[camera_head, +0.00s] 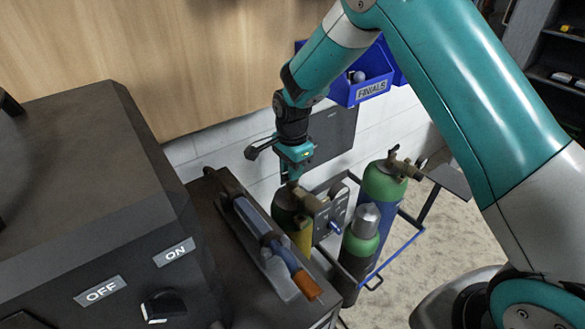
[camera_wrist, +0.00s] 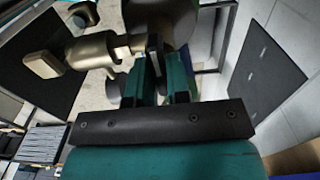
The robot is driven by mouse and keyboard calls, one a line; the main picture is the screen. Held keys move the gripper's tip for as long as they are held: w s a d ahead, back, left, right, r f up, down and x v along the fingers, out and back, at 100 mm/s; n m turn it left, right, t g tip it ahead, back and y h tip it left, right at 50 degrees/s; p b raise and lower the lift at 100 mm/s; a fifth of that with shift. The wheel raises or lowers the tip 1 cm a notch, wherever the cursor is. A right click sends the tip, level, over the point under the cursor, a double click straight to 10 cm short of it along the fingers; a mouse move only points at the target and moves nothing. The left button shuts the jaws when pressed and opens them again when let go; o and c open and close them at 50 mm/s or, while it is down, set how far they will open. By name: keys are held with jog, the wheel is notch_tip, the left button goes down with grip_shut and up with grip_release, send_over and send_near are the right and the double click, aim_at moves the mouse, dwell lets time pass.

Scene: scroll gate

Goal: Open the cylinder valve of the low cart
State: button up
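The low cart (camera_head: 408,243) has a blue-edged frame and carries several gas cylinders. One cylinder (camera_head: 302,240) is yellow with a dark green shoulder and a brass valve (camera_head: 309,201). A taller green and blue cylinder (camera_head: 384,183) has its own brass valve (camera_head: 400,165). My gripper (camera_head: 292,178) points down just above the yellow cylinder's top. In the wrist view, my gripper (camera_wrist: 155,72) shows a gap between its teal fingers. A brass valve (camera_wrist: 98,50) with a tan end block lies beside and beyond the fingertips. I cannot tell whether they touch it.
A smaller capped cylinder (camera_head: 361,235) stands in front on the cart. A dark bench (camera_head: 240,270) with a blue and orange tool lies left of it. A blue FINIALS bin (camera_head: 365,80) hangs behind my arm. Sandy floor is free at right.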

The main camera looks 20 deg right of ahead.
grip_shut()
